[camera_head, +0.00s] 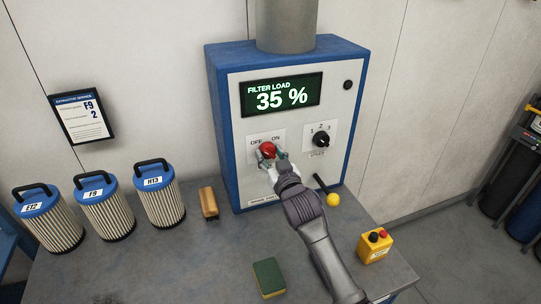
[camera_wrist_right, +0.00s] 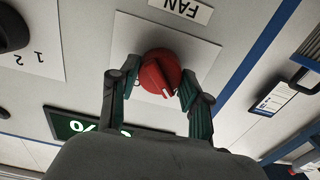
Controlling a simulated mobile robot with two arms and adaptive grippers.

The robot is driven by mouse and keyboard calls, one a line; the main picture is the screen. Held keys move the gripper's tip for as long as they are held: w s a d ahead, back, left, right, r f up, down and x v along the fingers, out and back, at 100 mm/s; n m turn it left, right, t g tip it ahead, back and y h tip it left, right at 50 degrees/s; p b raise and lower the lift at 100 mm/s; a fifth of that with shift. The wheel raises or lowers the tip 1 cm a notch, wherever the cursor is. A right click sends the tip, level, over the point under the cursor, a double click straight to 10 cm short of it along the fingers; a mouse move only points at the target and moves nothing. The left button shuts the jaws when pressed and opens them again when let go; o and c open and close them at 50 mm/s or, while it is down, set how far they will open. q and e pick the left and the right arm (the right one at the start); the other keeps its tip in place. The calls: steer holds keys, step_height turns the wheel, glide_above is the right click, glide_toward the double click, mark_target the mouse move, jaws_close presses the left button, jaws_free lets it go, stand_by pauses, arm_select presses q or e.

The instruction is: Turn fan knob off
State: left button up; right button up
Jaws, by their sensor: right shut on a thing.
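The red fan knob (camera_head: 267,148) is on the front of the blue and white control box (camera_head: 215,130), below the display, with OFF and ON labels above it. My right gripper (camera_head: 269,156) is at the knob, its fingers on either side. In the right wrist view the red knob (camera_wrist_right: 158,73) sits between the green-padded fingers (camera_wrist_right: 152,85), on a white plate near an upside-down FAN label (camera_wrist_right: 181,10). A white mark shows on the knob; which label it points at I cannot tell. My left gripper is not in view.
A black dial (camera_head: 321,139) marked 1, 2, 3 is right of the knob. The display (camera_head: 281,95) reads FILTER LOAD 35 %. Several filter cartridges (camera_head: 158,197) stand left on the bench. A brush (camera_head: 208,203), sponge (camera_head: 268,278), yellow-ended lever (camera_head: 333,199) and yellow button box (camera_head: 374,246) are nearby.

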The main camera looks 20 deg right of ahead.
steer(key=o, duration=1.2)
steer(key=shift+c, duration=0.2)
steer(key=s, duration=1.2)
steer(key=shift+d, duration=0.2)
